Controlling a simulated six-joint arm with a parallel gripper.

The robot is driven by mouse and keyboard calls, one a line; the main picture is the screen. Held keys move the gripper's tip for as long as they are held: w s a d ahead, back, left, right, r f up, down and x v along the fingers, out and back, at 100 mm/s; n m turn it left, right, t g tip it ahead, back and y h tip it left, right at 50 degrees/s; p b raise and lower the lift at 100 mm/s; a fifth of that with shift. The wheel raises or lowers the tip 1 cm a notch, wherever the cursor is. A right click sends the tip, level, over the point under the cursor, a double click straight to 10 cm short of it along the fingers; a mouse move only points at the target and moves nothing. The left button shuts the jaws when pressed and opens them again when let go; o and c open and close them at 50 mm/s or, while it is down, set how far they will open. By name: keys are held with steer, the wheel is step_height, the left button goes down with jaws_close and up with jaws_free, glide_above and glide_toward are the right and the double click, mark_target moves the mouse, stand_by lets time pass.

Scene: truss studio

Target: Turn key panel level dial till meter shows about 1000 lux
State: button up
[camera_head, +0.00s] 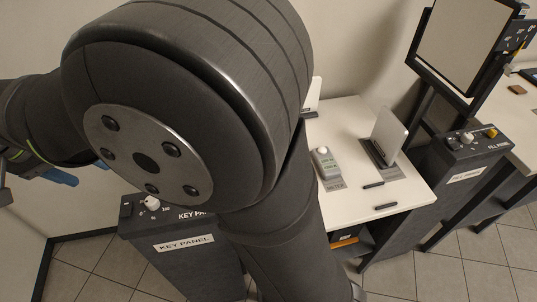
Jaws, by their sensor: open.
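The key panel (185,245) is a dark box at lower left, its name on a white front label. Its white level dial (151,201) is on the top face, with a scale from 0 to Max; its exact setting is too small to read. My arm hides the right part of this panel. The light meter (325,166) lies on the white table, with a white dome and a small greenish display that I cannot read. My gripper (58,177) shows only partly at the left edge, with blue fingers open, left of and apart from the dial.
My arm fills the middle. The white table (345,115) holds an upright grey plate (389,137) on a stand and two dark sticks (385,206). The fill panel (462,150) and a large framed light panel (462,45) stand at right.

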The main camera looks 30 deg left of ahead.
steer(key=shift+c, duration=1.2)
steer(key=w+f+n, duration=0.2)
steer(key=f+n, duration=0.3)
steer(key=n, duration=0.1)
steer(key=w+d+f+n, duration=0.1)
steer(key=w+f+n, duration=0.1)
steer(key=f+n, duration=0.4)
steer(key=w+d+f+n+h, duration=0.1)
steer(key=w+f+n, duration=0.2)
steer(key=f+n, duration=0.3)
steer(key=shift+f+n+g, duration=0.2)
steer(key=shift+n+g, duration=0.2)
steer(key=shift+n, duration=0.1)
steer(key=c, duration=1)
